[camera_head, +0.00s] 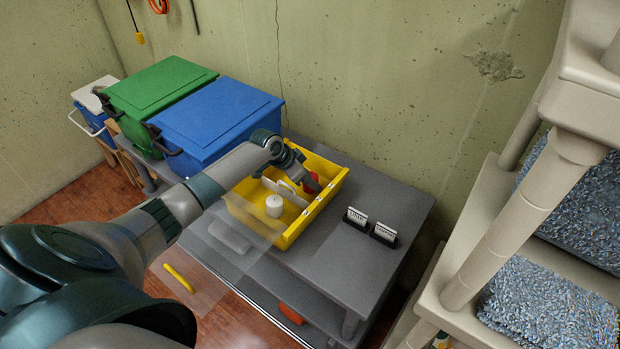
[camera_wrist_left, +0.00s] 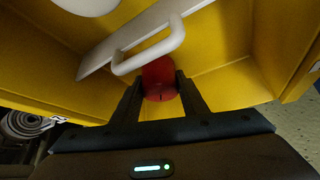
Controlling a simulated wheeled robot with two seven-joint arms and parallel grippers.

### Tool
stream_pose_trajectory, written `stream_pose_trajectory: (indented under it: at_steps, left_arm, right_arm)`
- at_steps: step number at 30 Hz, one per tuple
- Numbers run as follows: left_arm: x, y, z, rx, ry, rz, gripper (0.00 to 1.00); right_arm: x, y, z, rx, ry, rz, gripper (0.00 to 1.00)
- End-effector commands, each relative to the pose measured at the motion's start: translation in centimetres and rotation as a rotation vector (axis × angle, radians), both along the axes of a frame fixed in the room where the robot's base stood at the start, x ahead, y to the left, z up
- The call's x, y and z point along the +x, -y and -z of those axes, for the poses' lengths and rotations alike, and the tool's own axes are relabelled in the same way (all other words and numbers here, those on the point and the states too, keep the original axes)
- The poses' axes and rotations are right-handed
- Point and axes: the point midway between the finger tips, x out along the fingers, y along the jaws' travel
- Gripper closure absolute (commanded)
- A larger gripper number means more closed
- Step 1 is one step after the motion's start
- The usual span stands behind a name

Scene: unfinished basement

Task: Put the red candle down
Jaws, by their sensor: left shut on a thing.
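The red candle (camera_wrist_left: 159,80) is between the fingers of my left gripper (camera_wrist_left: 160,92), which is shut on it. In the head view the red candle (camera_head: 311,183) shows beside my left gripper (camera_head: 307,185), inside the right part of a yellow bin (camera_head: 290,236). I cannot tell whether the candle touches the bin floor. A white candle (camera_head: 274,206) stands in the near part of the bin. A white divider with a handle (camera_head: 285,191) is in the bin and also shows in the left wrist view (camera_wrist_left: 150,50). My right gripper is not in view.
The bin stands on a grey table (camera_head: 385,211). Blue (camera_head: 215,120) and green (camera_head: 160,83) lidded boxes stand to the left. A beige shelf (camera_head: 480,235) rises at the right.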

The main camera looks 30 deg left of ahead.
Motion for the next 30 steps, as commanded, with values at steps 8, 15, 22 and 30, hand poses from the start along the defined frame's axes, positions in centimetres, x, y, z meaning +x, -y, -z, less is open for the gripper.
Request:
stream_pose_trajectory:
  at_steps: [8,15,22,30]
  left_arm:
    - [0.04,-0.01,0.05,0.0,0.001,-0.001,0.85]
    - [0.03,-0.02,0.34,0.0,0.001,-0.001,0.42]
    - [0.03,-0.01,0.34,0.0,0.001,-0.001,0.42]
    - [-0.18,-0.22,-0.38,0.001,0.002,0.0,0.42]
  right_arm:
    - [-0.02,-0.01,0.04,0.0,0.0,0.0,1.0]
    - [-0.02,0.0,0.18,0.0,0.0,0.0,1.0]
    - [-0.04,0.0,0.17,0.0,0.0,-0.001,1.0]
    - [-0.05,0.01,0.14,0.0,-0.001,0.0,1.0]
